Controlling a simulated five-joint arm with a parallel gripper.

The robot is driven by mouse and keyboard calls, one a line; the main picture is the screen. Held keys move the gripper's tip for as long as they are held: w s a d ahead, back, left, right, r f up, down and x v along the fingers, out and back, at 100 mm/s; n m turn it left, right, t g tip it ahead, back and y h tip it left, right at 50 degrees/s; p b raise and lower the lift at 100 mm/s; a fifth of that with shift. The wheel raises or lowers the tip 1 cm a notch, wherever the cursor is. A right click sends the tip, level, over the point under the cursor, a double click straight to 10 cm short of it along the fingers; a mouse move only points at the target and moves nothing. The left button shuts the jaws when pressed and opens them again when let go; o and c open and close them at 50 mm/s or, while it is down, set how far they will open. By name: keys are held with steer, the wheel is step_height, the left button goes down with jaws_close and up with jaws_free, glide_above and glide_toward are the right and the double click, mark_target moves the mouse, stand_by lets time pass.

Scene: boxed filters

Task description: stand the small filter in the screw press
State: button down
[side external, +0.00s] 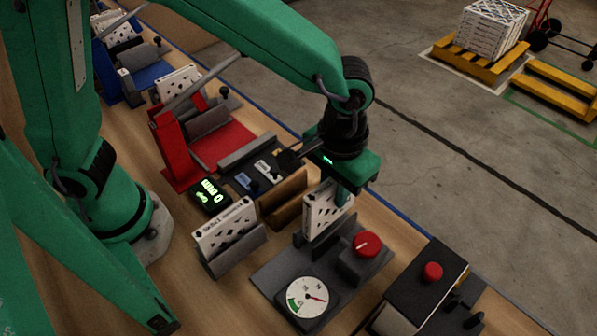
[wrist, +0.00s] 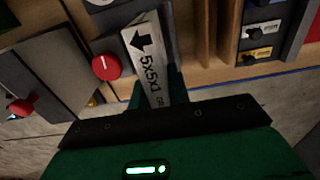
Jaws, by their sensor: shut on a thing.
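The small filter (side external: 322,212), a white panel with a dark pattern, is upright in my gripper (side external: 343,196). In the wrist view, its edge (wrist: 150,58) reads 5x5x1 with a black arrow, and the fingers of my gripper (wrist: 157,88) close on its near end. The filter is at the screw press (side external: 278,275), a dark grey base with a red knob (side external: 367,243) on a block and a round dial (side external: 307,297). The knob also shows beside the filter in the wrist view (wrist: 107,67). Whether the filter's lower edge touches the base is hidden.
Another white filter (side external: 225,228) stands in a grey holder left of the press. A 0 mm display (side external: 209,194), a brown wooden slotted piece (side external: 284,200) and a red lever clamp (side external: 178,150) lie behind. A black box with a red button (side external: 432,271) stands right.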

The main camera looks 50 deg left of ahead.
mark_target(332, 210)
steer(key=shift+f, duration=3.15)
stand_by(1.0)
steer(key=c, duration=1.3)
jaws_free()
steer(key=shift+o, duration=0.2)
steer(key=shift+r, duration=0.1)
